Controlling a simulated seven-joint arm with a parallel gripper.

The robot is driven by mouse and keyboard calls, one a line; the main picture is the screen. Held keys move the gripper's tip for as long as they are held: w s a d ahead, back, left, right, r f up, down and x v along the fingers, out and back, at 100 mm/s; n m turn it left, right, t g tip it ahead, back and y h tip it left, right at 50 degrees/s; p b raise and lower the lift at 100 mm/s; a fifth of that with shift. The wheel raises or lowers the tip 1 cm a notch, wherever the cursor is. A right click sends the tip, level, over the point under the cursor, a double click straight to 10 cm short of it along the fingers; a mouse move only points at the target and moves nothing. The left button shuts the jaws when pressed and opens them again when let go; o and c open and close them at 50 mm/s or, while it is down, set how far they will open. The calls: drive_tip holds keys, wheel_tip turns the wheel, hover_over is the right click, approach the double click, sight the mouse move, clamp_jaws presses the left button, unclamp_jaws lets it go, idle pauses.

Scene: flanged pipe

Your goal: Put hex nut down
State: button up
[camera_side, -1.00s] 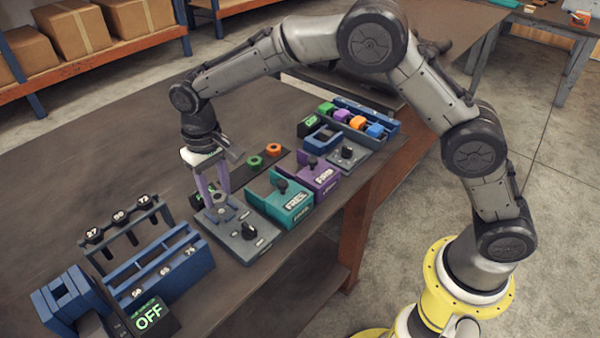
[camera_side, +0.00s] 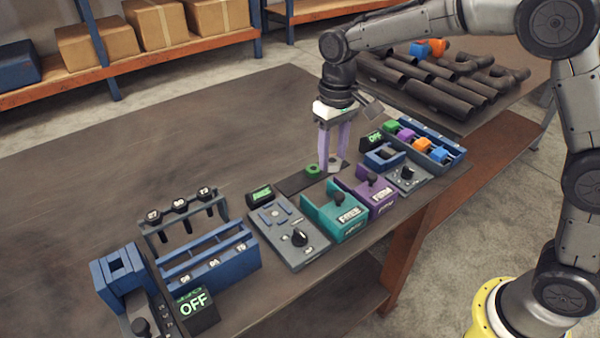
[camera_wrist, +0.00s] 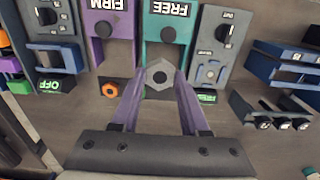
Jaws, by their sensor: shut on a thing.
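In the side view the nut (camera_side: 335,160) is at the fingertips of my gripper (camera_side: 331,165), over or at the dark mat (camera_side: 290,184). I cannot tell if it touches the mat. A green nut (camera_side: 313,170) lies on the mat just left of the fingers. An orange nut (camera_wrist: 110,91) shows on the mat in the wrist view and is hidden in the side view.
Teal FREE (camera_side: 338,216) and purple FIRM (camera_side: 372,195) fixtures stand in front of the mat. A grey knob panel (camera_side: 290,240) is to the left. A blue bin with coloured blocks (camera_side: 430,140) is to the right. The table behind the mat is clear.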

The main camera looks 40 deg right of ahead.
sight(292, 184)
drive_tip(key=w+f, duration=0.2)
drive_tip(key=w, duration=0.1)
drive_tip(key=w+a+f, duration=0.1)
drive_tip(key=w+f, duration=0.2)
drive_tip(key=w+a+f, duration=0.1)
drive_tip(key=w+f, duration=0.1)
drive_tip(key=w, duration=0.2)
drive_tip(key=shift+f, duration=0.2)
drive_tip(key=shift+w+a+f, duration=0.2)
drive_tip(key=shift+w+f, duration=0.3)
drive_tip(key=shift+f, duration=0.1)
drive_tip(key=shift+w+f, duration=0.1)
drive_tip(key=shift+f, duration=1.5)
drive_tip(key=shift+f, duration=0.2)
drive_tip(key=o, duration=1.1)
drive_tip(key=shift+r, duration=0.1)
